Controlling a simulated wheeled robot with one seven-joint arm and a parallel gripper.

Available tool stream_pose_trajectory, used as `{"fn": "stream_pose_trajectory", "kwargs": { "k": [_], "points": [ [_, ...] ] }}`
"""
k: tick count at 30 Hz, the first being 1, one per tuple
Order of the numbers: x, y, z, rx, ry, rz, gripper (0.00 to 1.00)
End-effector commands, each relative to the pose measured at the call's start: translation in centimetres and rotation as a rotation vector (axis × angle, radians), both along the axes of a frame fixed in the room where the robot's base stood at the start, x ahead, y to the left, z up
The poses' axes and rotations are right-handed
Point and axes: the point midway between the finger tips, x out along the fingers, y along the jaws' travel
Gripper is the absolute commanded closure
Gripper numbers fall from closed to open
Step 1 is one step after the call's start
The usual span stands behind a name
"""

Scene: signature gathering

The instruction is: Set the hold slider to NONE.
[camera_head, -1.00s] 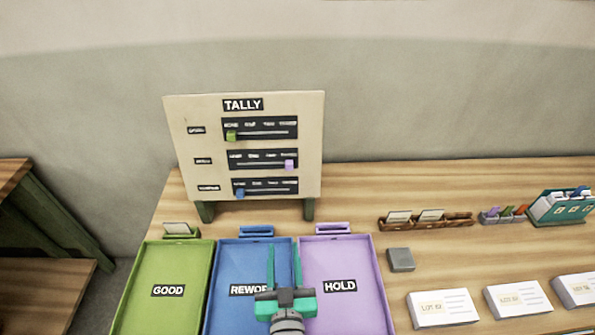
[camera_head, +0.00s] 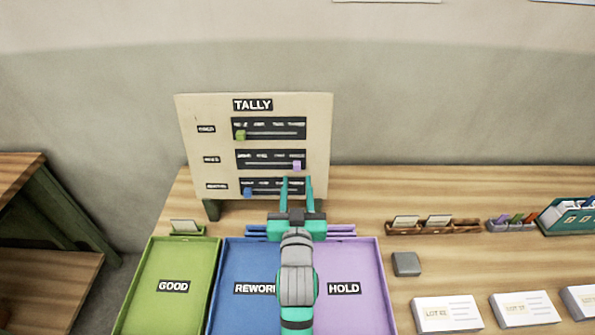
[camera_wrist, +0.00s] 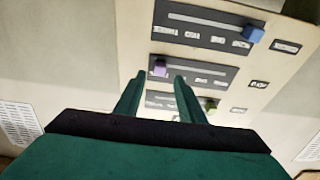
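The cream TALLY board (camera_head: 320,130) stands upright at the back of the table and carries three sliders. The purple knob (camera_head: 297,165), matching the HOLD tray's colour, is at the right end of the middle track, far from the leftmost mark. That knob also shows in the wrist view (camera_wrist: 159,68), where the board appears upside down. My gripper (camera_head: 297,180) is open and empty in front of the board, fingertips just below the purple knob in the head view. In the wrist view the knob lies just past the gap between the fingertips; contact cannot be told.
The green knob (camera_head: 240,135) is at the left of the top track, and the blue knob (camera_head: 248,193) at the left of the bottom track. Green (camera_head: 150,300), blue (camera_head: 222,300) and purple (camera_head: 375,300) trays lie in front. A grey block (camera_head: 406,264) sits right.

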Motion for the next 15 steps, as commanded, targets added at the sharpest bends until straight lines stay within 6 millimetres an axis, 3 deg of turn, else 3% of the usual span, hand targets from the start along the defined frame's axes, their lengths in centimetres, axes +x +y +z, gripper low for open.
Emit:
{"fn": "stream_pose_trajectory", "kwargs": {
  "k": [6, 15],
  "points": [
    [3.6, 0.0, 0.1, 0.0, -0.001, 0.0, 0.64],
    [5.5, 0.0, 0.0, 0.0, 0.0, 0.0, 0.64]
  ]
}}
